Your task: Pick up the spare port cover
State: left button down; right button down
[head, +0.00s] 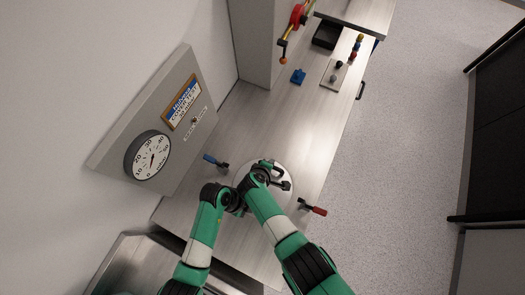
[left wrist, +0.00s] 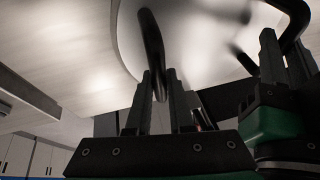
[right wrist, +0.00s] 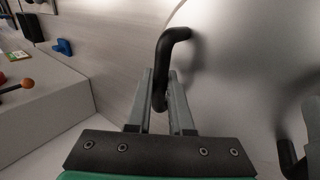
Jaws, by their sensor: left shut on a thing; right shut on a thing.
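The spare port cover is a round, pale metal disc (head: 290,172) with black bar handles, low over the bench and partly hidden by my arms. I cannot tell whether it touches the bench. My left gripper (left wrist: 158,85) is shut on one black handle (left wrist: 151,40) of the cover. My right gripper (right wrist: 162,85) is shut on the other black handle (right wrist: 172,45). In the head view my left gripper (head: 236,203) is at the disc's left side and my right gripper (head: 277,178) is near its upper right; their fingertips are small there.
A blue-handled clamp (head: 215,161) and a red-handled clamp (head: 313,208) flank the disc closely on the bench (head: 235,125). A gauge panel (head: 150,155) rises at left. A blue block (head: 298,76) and a small plate with knobs (head: 334,77) stand farther back.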

jog(key=shift+r, duration=0.1)
dwell(0.4)
